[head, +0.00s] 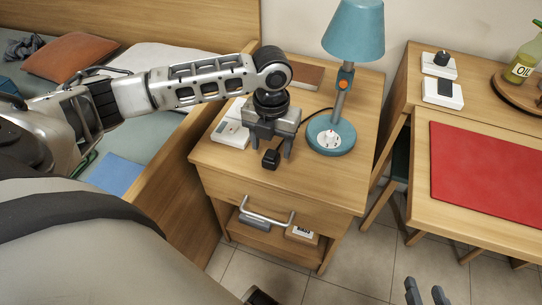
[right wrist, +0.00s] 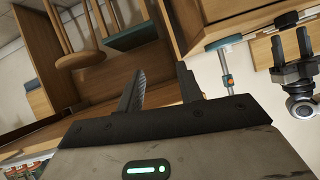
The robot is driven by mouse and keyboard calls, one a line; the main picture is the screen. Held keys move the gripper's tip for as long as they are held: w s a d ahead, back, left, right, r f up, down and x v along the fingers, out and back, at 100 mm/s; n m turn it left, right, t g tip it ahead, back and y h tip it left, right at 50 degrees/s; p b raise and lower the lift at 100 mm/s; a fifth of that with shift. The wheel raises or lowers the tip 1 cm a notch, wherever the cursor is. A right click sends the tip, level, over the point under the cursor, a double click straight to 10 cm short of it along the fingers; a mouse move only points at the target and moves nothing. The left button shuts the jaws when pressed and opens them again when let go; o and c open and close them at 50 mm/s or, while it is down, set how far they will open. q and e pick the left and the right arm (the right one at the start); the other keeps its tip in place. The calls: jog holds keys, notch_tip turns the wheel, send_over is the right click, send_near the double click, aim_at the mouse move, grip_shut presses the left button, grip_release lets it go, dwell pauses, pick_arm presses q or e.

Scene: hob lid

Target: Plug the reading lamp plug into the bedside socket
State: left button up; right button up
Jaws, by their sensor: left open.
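The black plug (head: 270,159) is on the bedside table, just below and between the fingertips of my left gripper (head: 270,149). That gripper points down with its fingers apart; I cannot tell whether either touches the plug. A thin black cord runs toward the teal reading lamp (head: 353,32). A white socket block (head: 230,133) lies left of the gripper, partly hidden by it.
The bedside table (head: 340,185) has a drawer handle (head: 265,218) and an open shelf. A brown book (head: 303,75) lies behind the gripper. At right, a desk holds a red mat (head: 490,168), white socket blocks (head: 443,92) and an oil bottle (head: 525,62). The bed is at left.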

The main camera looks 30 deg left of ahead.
aim_at(271, 153)
pick_arm(q)
notch_tip(271, 153, down, 4)
jog(key=shift+s+r+b, duration=0.1)
jog(key=shift+r+b, duration=0.15)
jog(key=shift+b, duration=0.1)
pick_arm(e)
jog(key=shift+w+a+f, duration=0.1)
jog(key=shift+a+f, duration=0.1)
jog(key=shift+f, duration=0.35)
jog(key=shift+w+a+f, duration=0.1)
jog(key=shift+a+f, duration=0.05)
jog(key=shift+f, duration=0.35)
pick_arm(q)
jog(key=c, duration=1)
pick_arm(e)
jog(key=shift+d+r, duration=0.1)
jog(key=shift+r, duration=0.05)
pick_arm(q)
jog(key=shift+r, duration=0.2)
